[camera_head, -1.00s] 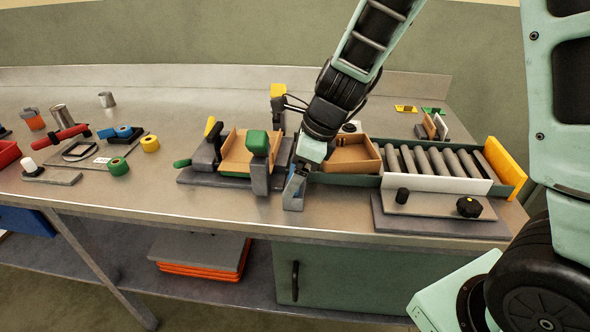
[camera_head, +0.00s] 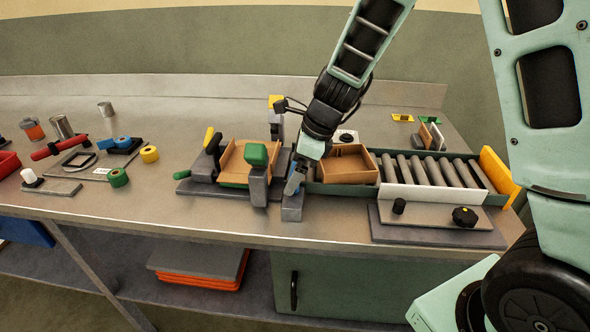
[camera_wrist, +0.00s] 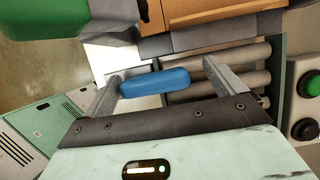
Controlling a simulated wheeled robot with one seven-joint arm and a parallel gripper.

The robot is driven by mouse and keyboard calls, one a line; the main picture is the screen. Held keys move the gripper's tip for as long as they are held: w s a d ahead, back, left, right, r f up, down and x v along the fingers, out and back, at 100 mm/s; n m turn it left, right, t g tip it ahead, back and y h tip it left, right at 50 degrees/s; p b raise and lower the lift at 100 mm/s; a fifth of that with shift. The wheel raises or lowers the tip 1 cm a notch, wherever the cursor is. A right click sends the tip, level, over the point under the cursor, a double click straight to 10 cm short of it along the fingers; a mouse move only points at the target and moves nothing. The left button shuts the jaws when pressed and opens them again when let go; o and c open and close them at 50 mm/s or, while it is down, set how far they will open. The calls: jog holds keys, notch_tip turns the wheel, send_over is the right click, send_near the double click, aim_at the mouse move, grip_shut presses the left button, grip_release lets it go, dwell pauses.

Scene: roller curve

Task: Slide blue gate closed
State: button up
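The blue gate handle (camera_wrist: 155,82) shows in the wrist view as a rounded bar between the two fingers of my gripper (camera_wrist: 165,84). The left finger is close to the bar's left end; a gap shows at the right finger. The fingers are spread and do not appear closed on it. In the head view, my gripper (camera_head: 296,180) points down at the left end of the roller conveyor (camera_head: 430,170), above a grey-blue block (camera_head: 292,208). The gate panel itself is mostly hidden there by my gripper and arm.
An open cardboard box (camera_head: 348,165) sits on the conveyor just right of my gripper. Another cardboard tray (camera_head: 233,160) with a green-topped clamp (camera_head: 256,155) stands left. A yellow end plate (camera_head: 497,172) closes the right end. Black knobs (camera_head: 465,216) are in front.

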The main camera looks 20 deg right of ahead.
jog(key=shift+s, duration=0.1)
jog(key=p+v, duration=0.2)
jog(key=v, duration=1.5)
jog(key=shift+r, duration=0.25)
jog(key=s+a+f+n+h, duration=0.1)
jog(key=s+a+f+n, duration=0.1)
jog(key=s+a+n, duration=0.2)
jog(key=s+a+f+n+g+h, duration=0.1)
jog(key=s+a+n, duration=0.4)
jog(key=s+n, duration=0.6)
jog(key=s+a+f+n+g+h, duration=0.1)
jog(key=s+a+f+n, duration=0.3)
jog(key=n, duration=1.2)
jog(key=shift+s+a+n, duration=0.3)
jog(key=shift+s+a, duration=0.45)
jog(key=shift+s, duration=1.45)
